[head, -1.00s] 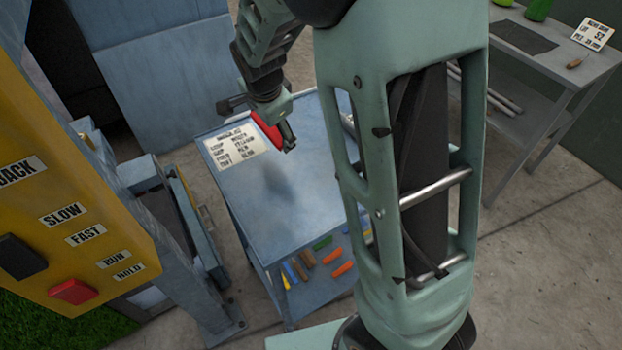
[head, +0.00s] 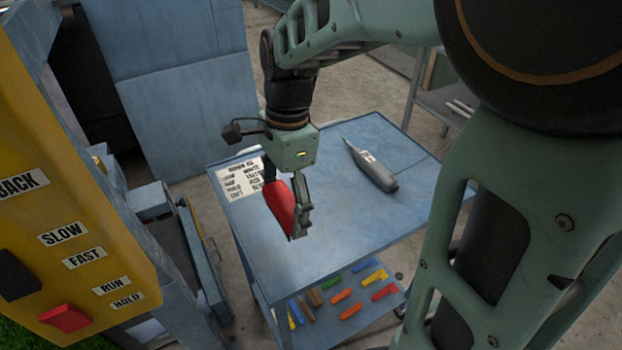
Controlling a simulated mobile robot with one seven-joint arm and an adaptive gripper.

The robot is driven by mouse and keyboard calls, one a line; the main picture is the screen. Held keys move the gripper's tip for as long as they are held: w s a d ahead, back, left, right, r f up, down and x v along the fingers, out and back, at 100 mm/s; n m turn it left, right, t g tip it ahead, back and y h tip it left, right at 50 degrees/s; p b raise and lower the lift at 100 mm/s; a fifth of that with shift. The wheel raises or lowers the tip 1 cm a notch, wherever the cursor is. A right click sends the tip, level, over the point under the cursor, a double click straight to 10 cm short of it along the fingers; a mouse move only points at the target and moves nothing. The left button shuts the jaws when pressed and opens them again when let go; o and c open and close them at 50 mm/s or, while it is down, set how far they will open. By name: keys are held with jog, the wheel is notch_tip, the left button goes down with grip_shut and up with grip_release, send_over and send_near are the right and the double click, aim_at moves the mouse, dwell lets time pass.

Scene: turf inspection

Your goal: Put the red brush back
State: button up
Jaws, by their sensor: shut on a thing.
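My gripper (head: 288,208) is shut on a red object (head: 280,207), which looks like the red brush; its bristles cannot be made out. It is held over the left half of the blue table top (head: 330,240), near the printed sheet. Whether it touches the table is hard to tell. The gripper fingers hide part of it.
A grey pointed tool (head: 371,167) lies on the table's back right, with a thin line beside it. A printed sheet (head: 240,178) lies at the back left. Several coloured pieces (head: 341,295) lie on the lower shelf. A yellow control panel (head: 70,200) stands at left.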

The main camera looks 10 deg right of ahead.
jog(key=w+d+f+p, duration=0.1)
jog(key=w+d+f, duration=0.3)
jog(key=w+d, duration=0.3)
send_over(321, 216)
notch_tip(321, 216, down, 5)
jog(key=shift+a+r, duration=0.1)
jog(key=shift+w+f, duration=0.1)
jog(key=shift+f, duration=0.2)
jog(key=shift+w+d+f, duration=0.1)
jog(key=shift+d+f, duration=0.05)
jog(key=shift+f, duration=0.8)
jog(key=shift+d+f, duration=0.1)
jog(key=shift+f, duration=0.8)
jog(key=o, duration=1)
jog(key=shift+r, duration=0.1)
jog(key=shift+o, duration=0.2)
notch_tip(321, 216, up, 12)
jog(key=w+d, duration=0.1)
